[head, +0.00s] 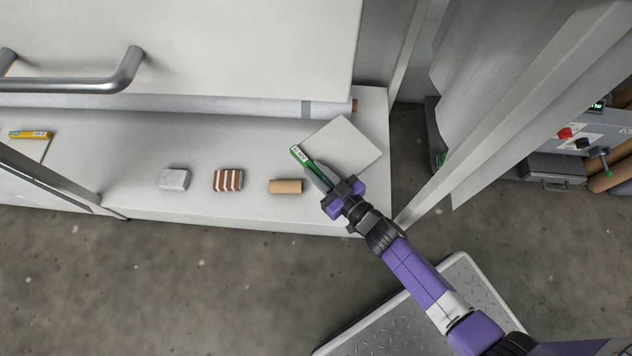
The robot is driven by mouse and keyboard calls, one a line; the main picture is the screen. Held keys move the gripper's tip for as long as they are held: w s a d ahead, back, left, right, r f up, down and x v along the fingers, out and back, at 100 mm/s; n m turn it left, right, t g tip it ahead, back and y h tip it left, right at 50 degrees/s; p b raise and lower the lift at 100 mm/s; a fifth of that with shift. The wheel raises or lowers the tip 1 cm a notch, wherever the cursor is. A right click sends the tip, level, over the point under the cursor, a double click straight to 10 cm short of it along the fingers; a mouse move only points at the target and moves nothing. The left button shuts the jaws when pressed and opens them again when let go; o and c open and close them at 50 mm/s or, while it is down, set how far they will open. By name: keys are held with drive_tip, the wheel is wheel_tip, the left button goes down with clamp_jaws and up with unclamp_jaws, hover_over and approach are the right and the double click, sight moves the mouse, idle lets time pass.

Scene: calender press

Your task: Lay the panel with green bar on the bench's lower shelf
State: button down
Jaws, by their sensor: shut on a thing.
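The panel with green bar is a flat, pale square panel (345,145) with a green bar (299,157) along its left edge and a small white label on the bar. It is over the right end of a white surface (240,141); I cannot tell whether it touches that surface. My gripper (325,177) is shut on the panel at its green bar edge, and the fingers hide part of the bar. The white surface lies below a large pale upper part with a bar handle (128,70). I cannot tell for sure whether this surface is the bench's lower shelf.
A grey block (174,179), a brown-and-white striped block (228,180) and a tan roll (286,186) lie left of my gripper. A panel with yellow bar (31,134) is at the far left. A pale slanting post (500,125) stands to the right. A white roll (200,104) lies behind.

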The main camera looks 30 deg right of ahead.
sight(317, 189)
wheel_tip(317, 189, down, 10)
drive_tip(key=b, duration=0.5)
drive_tip(key=shift+r, duration=0.2)
drive_tip(key=c, duration=1.6)
unclamp_jaws()
drive_tip(key=shift+o, duration=0.2)
